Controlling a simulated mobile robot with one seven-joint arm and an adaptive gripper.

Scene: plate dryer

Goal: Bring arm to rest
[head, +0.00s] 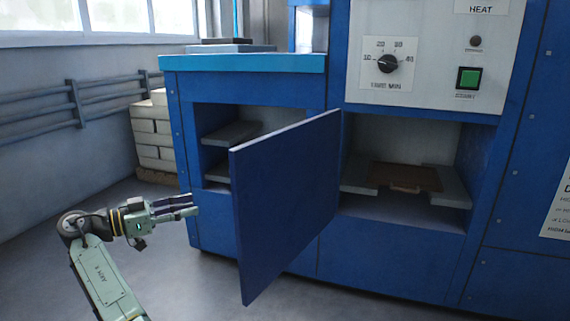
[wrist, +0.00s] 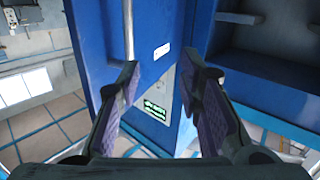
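My arm (head: 102,275) reaches up from the bottom left in the head view, bent at the elbow. My gripper (head: 192,204) points right, toward the blue door, and appears a little left of it. In the wrist view my gripper (wrist: 165,85) has its two fingers spread apart with nothing between them. The blue cabinet door (head: 285,205) stands swung open in front of the lower compartment. In the wrist view a blue panel with a metal bar (wrist: 129,30) shows just beyond the left finger. I cannot tell how far the fingertips are from it.
The dryer's control panel (head: 430,55) has a dial (head: 388,64) and a green button (head: 467,78). A brown plate (head: 405,177) lies in the open right compartment. Wall pipes (head: 75,100) and stacked bricks (head: 152,140) are at the left. The floor left of my arm is clear.

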